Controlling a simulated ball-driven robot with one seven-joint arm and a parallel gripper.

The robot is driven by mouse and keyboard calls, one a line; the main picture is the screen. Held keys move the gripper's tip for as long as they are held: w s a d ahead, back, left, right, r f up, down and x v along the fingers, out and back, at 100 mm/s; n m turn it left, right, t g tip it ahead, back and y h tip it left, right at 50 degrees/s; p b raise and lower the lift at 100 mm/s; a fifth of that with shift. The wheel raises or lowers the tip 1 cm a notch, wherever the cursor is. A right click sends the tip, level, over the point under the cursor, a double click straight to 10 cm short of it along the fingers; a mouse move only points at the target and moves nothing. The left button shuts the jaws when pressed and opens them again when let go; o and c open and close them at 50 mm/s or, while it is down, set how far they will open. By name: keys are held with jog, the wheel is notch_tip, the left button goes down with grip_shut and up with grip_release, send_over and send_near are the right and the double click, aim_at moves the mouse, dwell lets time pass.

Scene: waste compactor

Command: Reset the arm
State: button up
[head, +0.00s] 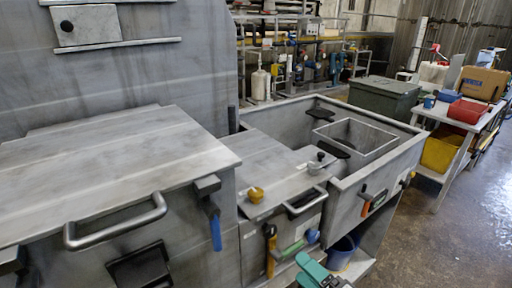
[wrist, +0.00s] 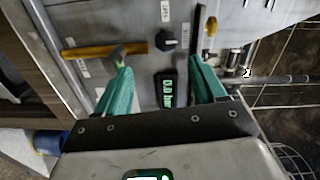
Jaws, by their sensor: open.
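My gripper shows in the wrist view (wrist: 160,85) with its two green fingers spread apart and nothing between them.
The compactor's closed lid (head: 110,165) with a bar handle (head: 115,222) is at left. An open metal bin (head: 345,185) stands in the middle. A blue bucket (head: 340,252) sits below.

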jog(key=s+d+f+n+g+h, duration=0.45)
jog(key=s+f+n+g, duration=0.3)
jog(key=s+f, duration=0.55)
jog(key=s+d+f+n+g+h, duration=0.1)
jog(key=s+d+f+g+h, duration=0.1)
jog(key=s, duration=0.5)
jog(key=s+d+f+n+g+h, duration=0.1)
jog(key=s+d+g+h, duration=0.1)
jog(key=s+d+g, duration=0.2)
jog(key=s+d, duration=0.2)
jog(key=s, duration=0.1)
jog(key=shift+s+d+f+g, duration=0.35)
jog(key=shift+s+d+f, duration=0.05)
jog(key=shift+n+h, duration=0.25)
jog(key=shift+c, duration=0.4)
